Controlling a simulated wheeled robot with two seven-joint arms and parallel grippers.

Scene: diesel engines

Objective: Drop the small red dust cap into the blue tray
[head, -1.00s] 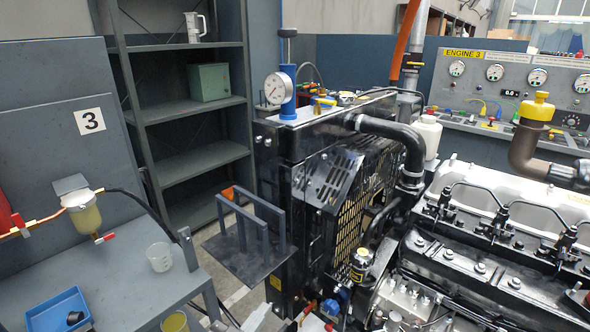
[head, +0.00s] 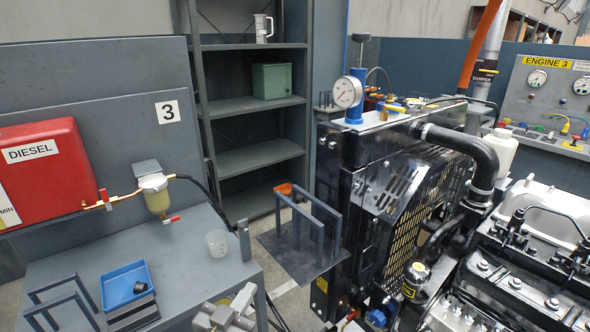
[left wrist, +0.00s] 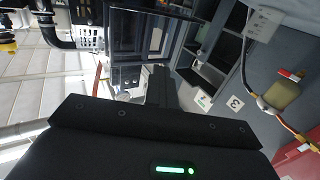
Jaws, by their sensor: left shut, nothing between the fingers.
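The blue tray (head: 107,291) sits on the grey bench (head: 180,262) at the lower left of the head view. A small black cap-like piece (head: 140,287) lies in it. I cannot pick out the small red dust cap with certainty; small red spots show on top of the radiator housing, too small to identify. My left gripper (head: 230,310) is at the bottom of the head view, right of the tray, and is shut and empty. In the left wrist view its dark fingers (left wrist: 160,88) point away from the camera. My right gripper is not in view.
A red diesel tank (head: 48,165) and a fuel filter (head: 156,195) are above the bench. A clear beaker (head: 217,243) stands near the bench's right edge. A dark rack (head: 305,250) is beside the black radiator housing (head: 350,170). The engine (head: 500,270) fills the right.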

